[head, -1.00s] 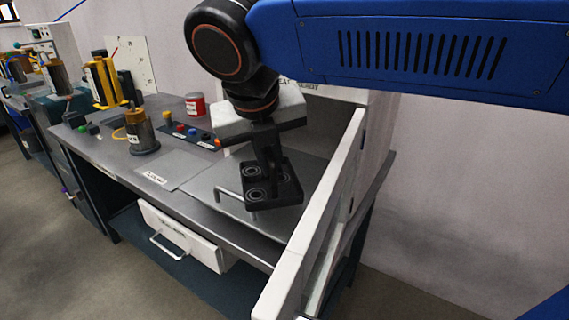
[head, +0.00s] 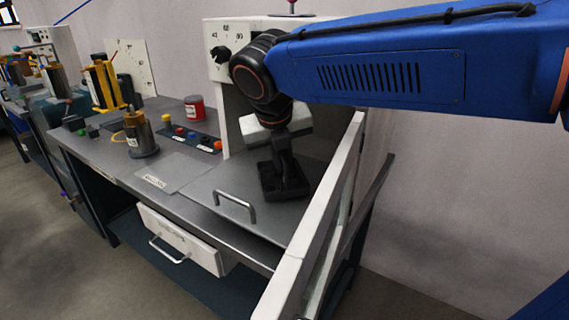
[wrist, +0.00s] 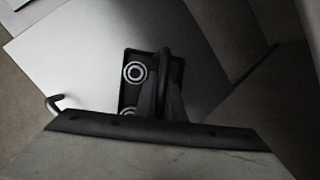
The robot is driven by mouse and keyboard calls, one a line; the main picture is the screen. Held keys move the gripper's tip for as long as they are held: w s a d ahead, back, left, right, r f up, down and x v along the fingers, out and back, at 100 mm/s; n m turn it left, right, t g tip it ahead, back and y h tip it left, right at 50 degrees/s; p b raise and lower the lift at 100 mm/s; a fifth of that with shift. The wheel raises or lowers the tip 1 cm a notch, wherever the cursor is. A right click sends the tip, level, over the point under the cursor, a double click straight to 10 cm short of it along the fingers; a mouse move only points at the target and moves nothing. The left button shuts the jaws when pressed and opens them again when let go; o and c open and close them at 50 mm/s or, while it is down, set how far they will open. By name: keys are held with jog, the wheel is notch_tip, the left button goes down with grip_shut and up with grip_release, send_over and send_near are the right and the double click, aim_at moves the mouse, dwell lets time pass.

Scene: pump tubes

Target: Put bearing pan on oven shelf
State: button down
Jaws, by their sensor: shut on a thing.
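The dark bearing pan (head: 285,188) is at the mouth of the white oven (head: 225,100), over the grey oven shelf (head: 225,180). In the wrist view, the pan (wrist: 128,92) shows pale bearing rings and an upright handle, partly hidden by my gripper. My gripper (head: 281,162) is shut on the pan from above; its fingers (wrist: 162,100) also show in the wrist view. The shelf (wrist: 75,60) lies beneath the pan there. I cannot tell whether the pan touches the shelf.
The white oven door (head: 315,225) stands open along the right side. The shelf's handle (head: 235,203) sticks up at its front. A red can (head: 195,108), a brass pump cylinder (head: 139,135) and a button panel (head: 193,138) stand on the bench to the left.

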jog(key=shift+w+d+f, duration=0.3)
jog(key=shift+w+f, duration=0.5)
jog(key=shift+w, duration=0.1)
jog(key=c, duration=1.9)
grip_release()
jog(key=shift+f, duration=0.1)
jog(key=shift+o, duration=0.2)
jog(key=shift+v, duration=3.9)
